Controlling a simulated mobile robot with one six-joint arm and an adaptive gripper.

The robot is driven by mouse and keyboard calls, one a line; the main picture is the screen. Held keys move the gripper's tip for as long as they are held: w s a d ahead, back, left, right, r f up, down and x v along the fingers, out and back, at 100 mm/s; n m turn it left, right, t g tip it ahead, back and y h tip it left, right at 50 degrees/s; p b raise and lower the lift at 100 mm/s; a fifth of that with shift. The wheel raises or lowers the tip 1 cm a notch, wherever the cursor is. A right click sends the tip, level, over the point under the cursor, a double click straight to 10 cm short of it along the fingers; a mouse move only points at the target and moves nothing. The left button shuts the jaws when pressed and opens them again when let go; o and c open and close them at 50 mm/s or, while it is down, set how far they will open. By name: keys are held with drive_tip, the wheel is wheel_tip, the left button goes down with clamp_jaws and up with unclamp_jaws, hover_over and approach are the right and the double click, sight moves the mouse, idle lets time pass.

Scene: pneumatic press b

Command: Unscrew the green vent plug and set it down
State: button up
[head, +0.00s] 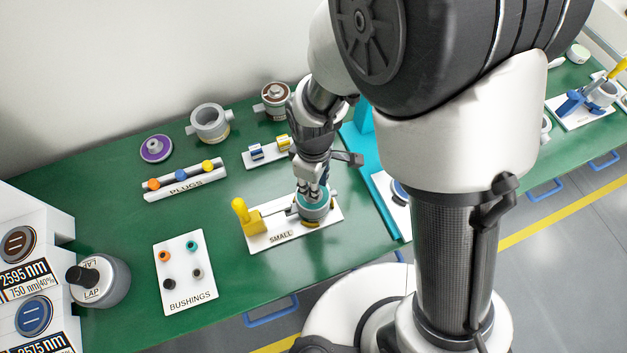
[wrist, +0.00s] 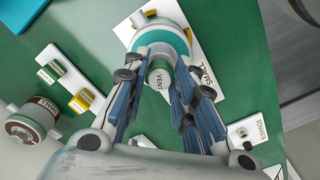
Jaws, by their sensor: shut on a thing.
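The vent plug (wrist: 160,80) has a pale round face marked VENT with green around it. It shows between my fingers in the wrist view, by the teal-ringed cylinder (wrist: 148,38). My gripper (wrist: 160,90) is shut on the plug, with a blue-padded finger on each side. In the head view my gripper (head: 315,187) points down over the cylinder (head: 313,211), which stands on the white SMALL plate (head: 284,237). The fingers hide the plug there. I cannot tell whether its thread is still engaged.
A yellow toggle clamp (head: 243,214) stands left of the cylinder. A PLUGS rack (head: 187,186), a BUSHINGS plate (head: 184,287) and a purple disc (head: 156,149) are further left. A teal frame (head: 390,212) stands close on the right. Green bench is bare between plates.

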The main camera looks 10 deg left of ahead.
drive_tip(key=shift+r+p, duration=1.8)
drive_tip(key=shift+r, duration=0.45)
drive_tip(key=shift+d, duration=0.1)
